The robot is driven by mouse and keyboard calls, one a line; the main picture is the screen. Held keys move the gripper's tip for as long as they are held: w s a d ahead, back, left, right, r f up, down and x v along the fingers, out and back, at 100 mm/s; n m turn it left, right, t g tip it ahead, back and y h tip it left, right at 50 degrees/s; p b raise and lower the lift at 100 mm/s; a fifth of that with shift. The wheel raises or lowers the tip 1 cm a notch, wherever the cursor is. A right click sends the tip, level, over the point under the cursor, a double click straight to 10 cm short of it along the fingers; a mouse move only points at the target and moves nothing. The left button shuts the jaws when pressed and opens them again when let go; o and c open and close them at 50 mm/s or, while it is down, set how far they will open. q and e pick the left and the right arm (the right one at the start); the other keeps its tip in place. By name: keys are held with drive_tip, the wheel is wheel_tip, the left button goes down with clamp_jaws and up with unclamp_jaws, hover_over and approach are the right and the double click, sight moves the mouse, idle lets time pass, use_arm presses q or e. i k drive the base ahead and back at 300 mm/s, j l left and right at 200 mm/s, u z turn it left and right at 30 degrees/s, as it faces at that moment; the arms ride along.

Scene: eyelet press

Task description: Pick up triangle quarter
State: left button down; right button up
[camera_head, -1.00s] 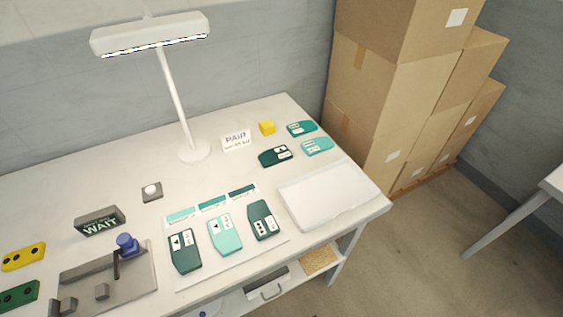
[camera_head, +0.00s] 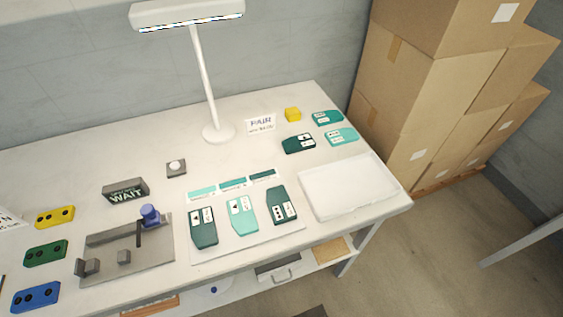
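Three tags lie on a white mat (camera_head: 250,246) with color strips: a dark green tag (camera_head: 204,236), a light teal tag (camera_head: 243,221) and another dark green tag (camera_head: 281,212). Three more tags lie at the back right: a dark one (camera_head: 299,145), a teal one (camera_head: 327,118) and a lighter teal one (camera_head: 341,138). Each tag bears a small white label with black marks. The marks are too small to tell which is the triangle quarter. Neither of my grippers is in view.
A press plate (camera_head: 160,262) with a blue knob (camera_head: 150,214) stands left of the mat, near a WAIT sign (camera_head: 125,191) and yellow, green and blue blocks (camera_head: 36,296). A white tray (camera_head: 397,196) sits at right. The lamp (camera_head: 203,75) rises behind. Cartons (camera_head: 420,90) stand beyond the table.

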sight(202, 226)
drive_tip(key=i+j+u, duration=0.1)
drive_tip(key=u, duration=0.3)
drive_tip(key=i+j+u, duration=0.1)
drive_tip(key=u, duration=0.25)
drive_tip(key=j, duration=0.1)
